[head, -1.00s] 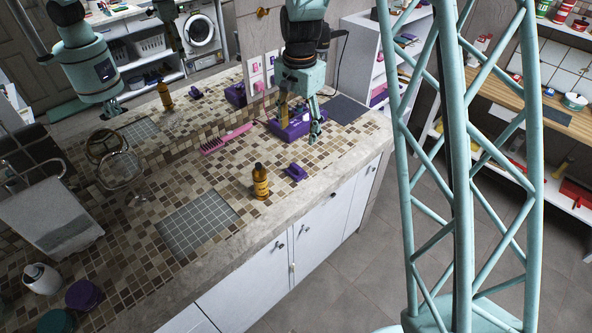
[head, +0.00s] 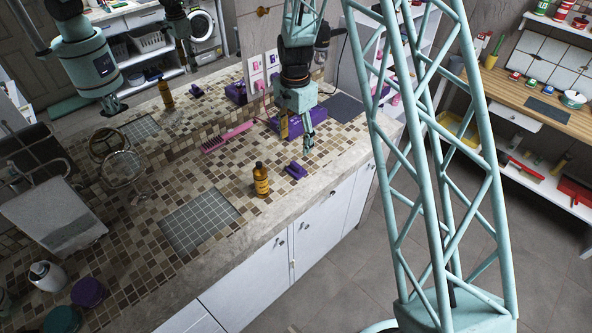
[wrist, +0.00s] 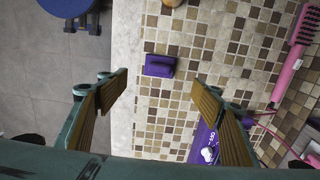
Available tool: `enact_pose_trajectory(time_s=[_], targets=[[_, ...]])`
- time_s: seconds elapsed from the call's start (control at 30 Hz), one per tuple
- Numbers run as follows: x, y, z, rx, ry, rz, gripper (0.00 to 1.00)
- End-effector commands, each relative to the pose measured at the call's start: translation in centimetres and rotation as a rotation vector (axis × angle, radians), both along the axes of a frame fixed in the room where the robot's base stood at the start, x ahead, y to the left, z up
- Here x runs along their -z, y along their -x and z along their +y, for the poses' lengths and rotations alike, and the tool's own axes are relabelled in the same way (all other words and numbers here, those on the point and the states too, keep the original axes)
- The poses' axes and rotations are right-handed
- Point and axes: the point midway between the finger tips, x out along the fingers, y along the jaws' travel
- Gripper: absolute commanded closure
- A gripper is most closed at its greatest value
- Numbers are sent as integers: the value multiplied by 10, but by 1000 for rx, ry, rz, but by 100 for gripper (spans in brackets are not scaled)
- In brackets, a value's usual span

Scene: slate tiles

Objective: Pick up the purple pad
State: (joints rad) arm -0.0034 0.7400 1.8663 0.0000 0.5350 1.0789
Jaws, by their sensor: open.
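The purple pad (head: 297,171) is a small block with a raised grip, lying on the tiled counter near its front edge. In the wrist view the pad (wrist: 159,66) shows whole, a little beyond the gap between the fingertips. My gripper (head: 295,142) is above the counter, just behind the pad in the head view, fingers pointing down. In the wrist view my gripper (wrist: 160,84) is open and empty, its two tan-lined fingers wide apart on either side of the pad's column. Nothing hides the pad.
An amber bottle (head: 261,180) stands left of the pad. A purple box (head: 270,124) lies behind my gripper, and a pink brush (head: 228,138) lies left of it. A grey tile mat (head: 198,220) and a round mirror (head: 121,169) are further left. Counter around the pad is clear.

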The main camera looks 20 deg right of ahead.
Motion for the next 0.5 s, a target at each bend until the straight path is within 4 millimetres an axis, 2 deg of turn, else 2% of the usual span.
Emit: enact_pose_trajectory(time_s=[0.27, 0.5], targets=[[6, 0, 0, 0, 0, 1, 40], [25, 1, 0, 0, 0, 2, 40]])
